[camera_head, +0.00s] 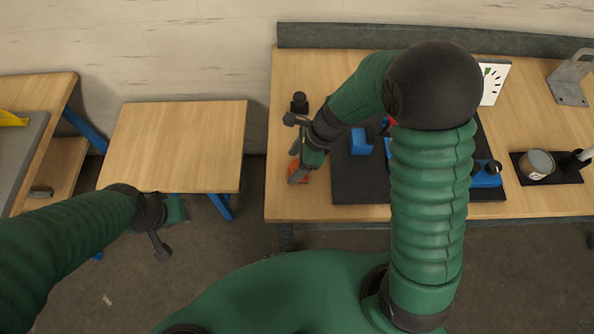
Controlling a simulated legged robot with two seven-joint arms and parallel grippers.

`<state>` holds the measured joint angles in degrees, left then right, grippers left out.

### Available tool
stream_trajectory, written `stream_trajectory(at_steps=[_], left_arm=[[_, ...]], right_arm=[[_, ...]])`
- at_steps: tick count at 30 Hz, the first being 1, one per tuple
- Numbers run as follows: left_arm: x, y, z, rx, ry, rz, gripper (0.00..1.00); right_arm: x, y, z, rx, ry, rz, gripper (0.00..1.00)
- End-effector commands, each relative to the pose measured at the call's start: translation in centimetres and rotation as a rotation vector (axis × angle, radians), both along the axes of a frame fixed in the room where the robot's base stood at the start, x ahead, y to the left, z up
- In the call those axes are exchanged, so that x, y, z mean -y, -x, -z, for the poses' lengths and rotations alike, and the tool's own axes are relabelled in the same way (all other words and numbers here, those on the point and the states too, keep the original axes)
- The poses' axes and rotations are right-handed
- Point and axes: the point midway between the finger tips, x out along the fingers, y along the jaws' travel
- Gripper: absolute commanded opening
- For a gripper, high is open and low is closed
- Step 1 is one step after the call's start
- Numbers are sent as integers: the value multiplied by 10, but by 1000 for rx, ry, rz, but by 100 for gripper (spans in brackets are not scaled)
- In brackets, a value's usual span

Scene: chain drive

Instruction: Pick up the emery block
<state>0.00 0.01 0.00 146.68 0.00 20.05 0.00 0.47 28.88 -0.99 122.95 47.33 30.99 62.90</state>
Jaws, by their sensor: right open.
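An orange block (295,166), which looks like the emery block, lies near the left edge of the right-hand wooden table. My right gripper (298,172) points down at it, with the fingers over or beside it. The gripper is open and partly covers the block. I cannot tell whether the fingers touch it. My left gripper (180,211) hangs by the front edge of the small middle table, over the floor. Its fingers are too small and hidden to read.
A dark mat (357,188) with blue parts (360,142) lies right of my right gripper. A black item (299,102) stands behind the gripper. A can (538,164) in a black tray and a metal bracket (570,80) are at the right. The middle table (175,145) is bare.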

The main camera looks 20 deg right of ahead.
Motion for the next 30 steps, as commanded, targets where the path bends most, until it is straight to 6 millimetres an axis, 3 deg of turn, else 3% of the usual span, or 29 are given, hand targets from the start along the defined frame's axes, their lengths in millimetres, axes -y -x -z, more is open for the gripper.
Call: stream_trajectory(at_steps=[7,16,30], left_arm=[[0,0,6,0,0,0,36],[0,0,6,0,0,0,36],[0,0,6,0,0,0,36]], right_arm=[[-3,-2,44,-3,0,-1,65],[-6,-3,50,0,1,-1,64],[-5,-4,50,0,2,-1,3]])
